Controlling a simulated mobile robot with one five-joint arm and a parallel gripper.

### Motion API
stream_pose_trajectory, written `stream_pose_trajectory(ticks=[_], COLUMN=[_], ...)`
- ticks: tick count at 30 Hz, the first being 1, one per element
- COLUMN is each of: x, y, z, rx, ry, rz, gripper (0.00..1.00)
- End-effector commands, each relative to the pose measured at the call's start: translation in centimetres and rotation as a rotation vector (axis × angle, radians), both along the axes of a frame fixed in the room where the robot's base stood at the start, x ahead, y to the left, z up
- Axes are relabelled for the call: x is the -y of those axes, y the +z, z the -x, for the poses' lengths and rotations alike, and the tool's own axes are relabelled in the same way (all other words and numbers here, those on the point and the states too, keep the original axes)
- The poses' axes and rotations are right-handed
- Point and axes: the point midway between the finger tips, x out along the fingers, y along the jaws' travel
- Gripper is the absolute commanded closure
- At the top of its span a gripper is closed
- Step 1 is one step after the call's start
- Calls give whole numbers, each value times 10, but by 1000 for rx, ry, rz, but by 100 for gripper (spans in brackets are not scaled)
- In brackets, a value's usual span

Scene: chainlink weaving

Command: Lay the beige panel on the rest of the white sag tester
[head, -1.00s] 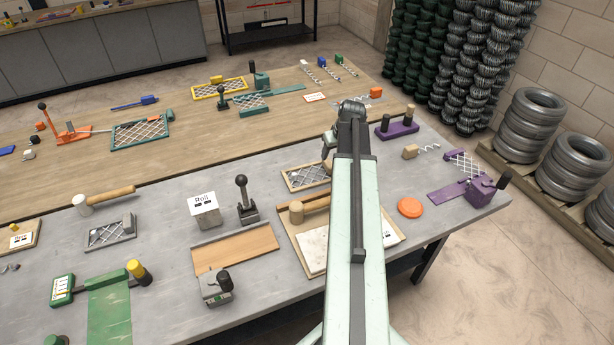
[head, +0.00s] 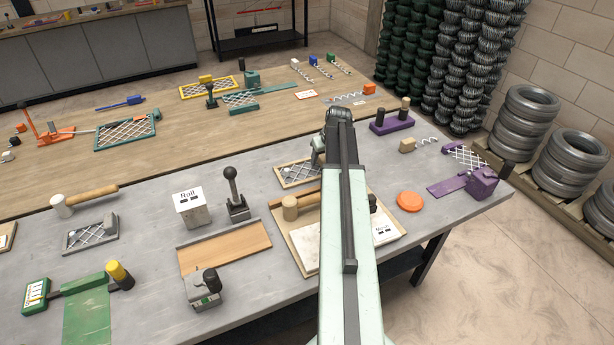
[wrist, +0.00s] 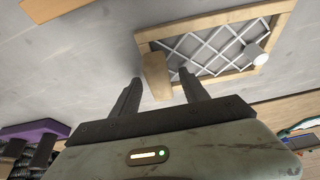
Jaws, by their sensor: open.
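The beige panel (head: 284,181) is a tan wooden frame with wire mesh, lying flat on the grey bench just left of my arm's end in the head view. I cannot surely identify the white sag tester; a white sheet (head: 307,252) on a beige board is partly hidden by my arm.
A wooden mallet (head: 293,207) lies by the white sheet. A Roll box (head: 192,208) and a black-knobbed lever (head: 235,200) stand to the left. An orange disc (head: 410,201), a purple block (head: 392,122) and a purple tester (head: 482,184) are to the right.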

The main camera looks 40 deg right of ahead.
Motion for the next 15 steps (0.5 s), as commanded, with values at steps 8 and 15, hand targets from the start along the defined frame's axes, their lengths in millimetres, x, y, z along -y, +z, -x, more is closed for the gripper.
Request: stream_pose_trajectory(ticks=[8,15], x=[0,0], y=[2,2], z=[0,0], rx=[0,0], ry=[0,0], rz=[0,0], gripper=[78,100])
